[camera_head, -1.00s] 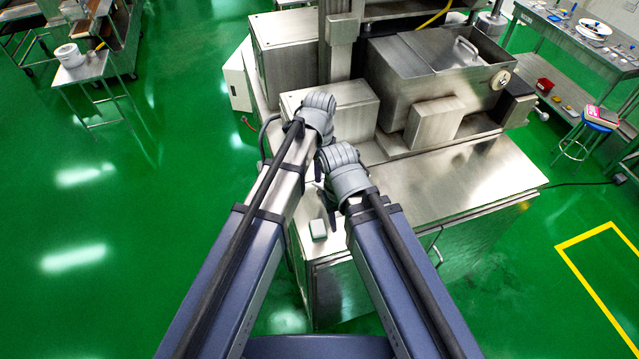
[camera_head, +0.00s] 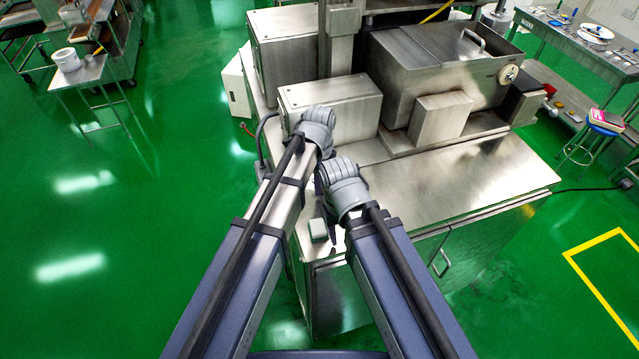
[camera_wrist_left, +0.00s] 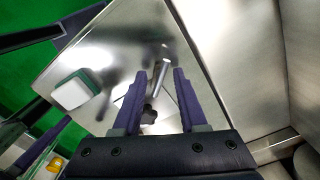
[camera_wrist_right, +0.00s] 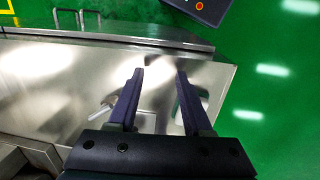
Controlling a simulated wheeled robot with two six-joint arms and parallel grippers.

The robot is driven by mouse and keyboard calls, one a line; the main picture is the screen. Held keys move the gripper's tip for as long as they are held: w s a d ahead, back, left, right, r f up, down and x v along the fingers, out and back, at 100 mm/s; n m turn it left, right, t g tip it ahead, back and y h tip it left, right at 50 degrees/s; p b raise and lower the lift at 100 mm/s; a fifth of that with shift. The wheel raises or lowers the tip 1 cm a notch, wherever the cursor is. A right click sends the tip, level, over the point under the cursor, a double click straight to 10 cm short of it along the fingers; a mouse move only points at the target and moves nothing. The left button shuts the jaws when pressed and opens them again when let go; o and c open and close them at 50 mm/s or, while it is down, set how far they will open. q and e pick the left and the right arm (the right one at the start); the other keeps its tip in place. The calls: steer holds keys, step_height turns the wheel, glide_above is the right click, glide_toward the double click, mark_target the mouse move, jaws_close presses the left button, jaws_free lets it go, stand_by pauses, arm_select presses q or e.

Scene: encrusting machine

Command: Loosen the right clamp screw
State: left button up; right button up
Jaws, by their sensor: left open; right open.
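My left gripper (camera_wrist_left: 160,72) is open and empty in the left wrist view. A shiny metal rod (camera_wrist_left: 162,78) and a dark lobed knob (camera_wrist_left: 148,114) show between and beyond its fingers, over the steel machine top (camera_wrist_left: 120,50). I cannot tell whether either is the right clamp screw. My right gripper (camera_wrist_right: 160,72) is open and empty in the right wrist view, above the steel top. A small metal piece (camera_wrist_right: 104,108) shows left of its fingers. In the head view both wrists are over the machine's near left part, and their fingers are mostly hidden.
A white and green block (camera_wrist_left: 76,90) lies on the steel top; it also shows in the head view (camera_head: 318,230). A steel box (camera_head: 335,102) and a hopper (camera_head: 440,65) stand behind my wrists. The cabinet top (camera_head: 460,190) is clear at right.

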arm_select(q)
jaws_close()
stand_by(0.3)
steer(key=shift+n, duration=0.3)
steer(key=n, duration=0.3)
steer(key=shift+n, duration=0.4)
steer(key=n, duration=1.3)
steer(key=shift+n, duration=0.4)
